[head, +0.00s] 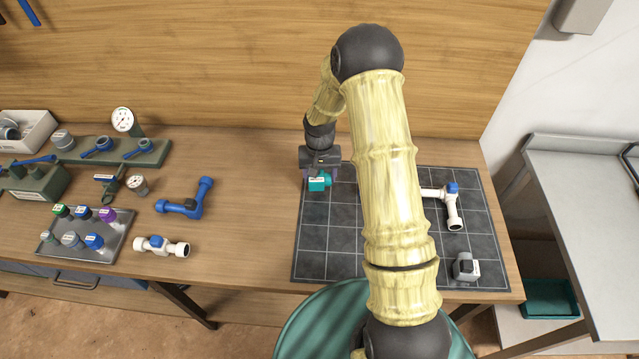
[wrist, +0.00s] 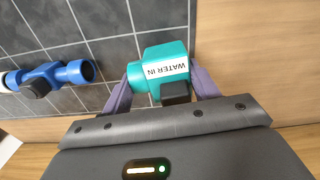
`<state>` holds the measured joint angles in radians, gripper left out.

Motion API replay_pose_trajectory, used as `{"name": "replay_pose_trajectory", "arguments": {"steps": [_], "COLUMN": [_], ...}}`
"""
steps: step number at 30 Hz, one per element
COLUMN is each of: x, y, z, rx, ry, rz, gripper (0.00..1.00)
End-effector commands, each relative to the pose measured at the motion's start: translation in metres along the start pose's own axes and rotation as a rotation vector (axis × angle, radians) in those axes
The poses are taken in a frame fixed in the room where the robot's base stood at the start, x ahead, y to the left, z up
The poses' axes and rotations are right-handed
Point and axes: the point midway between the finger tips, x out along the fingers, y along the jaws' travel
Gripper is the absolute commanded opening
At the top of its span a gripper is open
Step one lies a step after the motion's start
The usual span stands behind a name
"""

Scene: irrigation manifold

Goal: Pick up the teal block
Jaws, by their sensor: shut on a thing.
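The teal block (head: 319,183) is at the upper left corner of the dark gridded mat in the head view. In the wrist view the teal block (wrist: 163,68) has a white "WATER IN" label and a black part on its near side. My gripper (head: 319,171) points down over it, and in the wrist view its purple fingers (wrist: 160,92) are closed on the block's two sides. I cannot tell whether the block touches the mat or is slightly above it.
A white pipe piece with a blue valve (head: 452,190) and a small grey part (head: 466,267) lie on the mat (head: 327,240). A blue fitting (wrist: 55,76) lies left in the wrist view.

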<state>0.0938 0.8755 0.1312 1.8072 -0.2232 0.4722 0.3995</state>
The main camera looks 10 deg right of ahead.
Motion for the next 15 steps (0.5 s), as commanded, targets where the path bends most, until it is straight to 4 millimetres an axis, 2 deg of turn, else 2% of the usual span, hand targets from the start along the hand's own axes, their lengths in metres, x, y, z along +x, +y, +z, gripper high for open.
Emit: {"name": "replay_pose_trajectory", "arguments": {"steps": [7,11,15], "x": [-0.042,-0.054,-0.057], "y": [0.0,-0.001,-0.001], "z": [-0.001,0.0,0.0], "rx": [0.0,0.0,0.0], "ry": [0.005,0.002,0.0], "rz": [-0.001,-0.001,-0.001], "gripper": [0.22,0.22,0.22]}}
